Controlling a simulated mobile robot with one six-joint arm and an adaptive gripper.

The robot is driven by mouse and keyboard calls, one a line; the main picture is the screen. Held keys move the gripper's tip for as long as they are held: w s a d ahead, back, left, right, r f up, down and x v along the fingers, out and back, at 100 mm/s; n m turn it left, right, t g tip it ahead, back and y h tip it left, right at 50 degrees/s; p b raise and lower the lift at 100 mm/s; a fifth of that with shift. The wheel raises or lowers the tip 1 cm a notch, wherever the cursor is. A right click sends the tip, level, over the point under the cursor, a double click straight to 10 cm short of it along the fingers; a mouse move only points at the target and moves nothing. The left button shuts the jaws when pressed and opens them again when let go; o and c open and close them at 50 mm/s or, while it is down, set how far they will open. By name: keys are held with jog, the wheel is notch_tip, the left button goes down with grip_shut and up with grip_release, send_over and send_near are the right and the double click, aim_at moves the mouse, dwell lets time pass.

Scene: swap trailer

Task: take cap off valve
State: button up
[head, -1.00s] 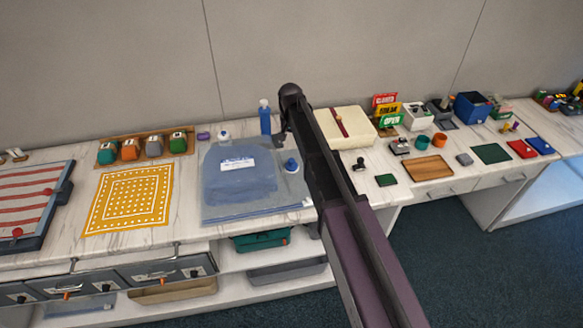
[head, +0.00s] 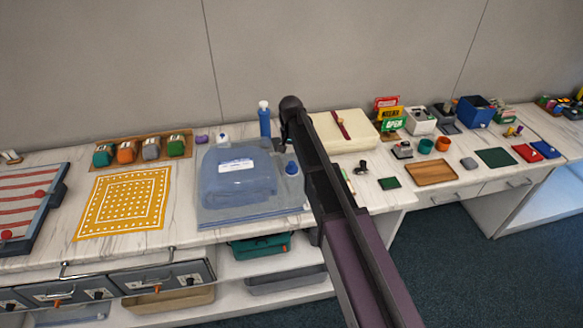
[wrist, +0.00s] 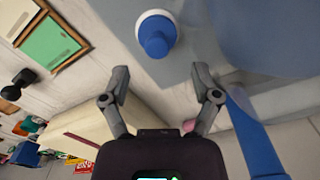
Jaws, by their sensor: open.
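A blue cap (head: 291,168) with a pale base stands at the right edge of a blue bag-like item (head: 225,190). In the wrist view the blue cap (wrist: 156,38) sits on a white round base. I cannot tell what part of the valve the white base is. My gripper (wrist: 160,72) is open and empty, with its fingers spread, and the cap appears above the gap between the fingertips, apart from both. A second small white-and-blue piece (head: 222,138) is at the bag's back edge.
A blue bottle (head: 264,122) with a white top stands behind the bag. A cream box (head: 350,143) lies right of my arm, with a black stamp (head: 361,167) and a green pad (head: 389,183) in front. A yellow cloth (head: 125,202) lies left.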

aim_at(291, 162)
jog(key=shift+f, duration=0.1)
jog(key=shift+d+f+b, duration=0.15)
jog(key=shift+f+b, duration=2.4)
jog(key=shift+b, duration=0.1)
jog(key=shift+c, duration=0.2)
jog(key=c, duration=0.9)
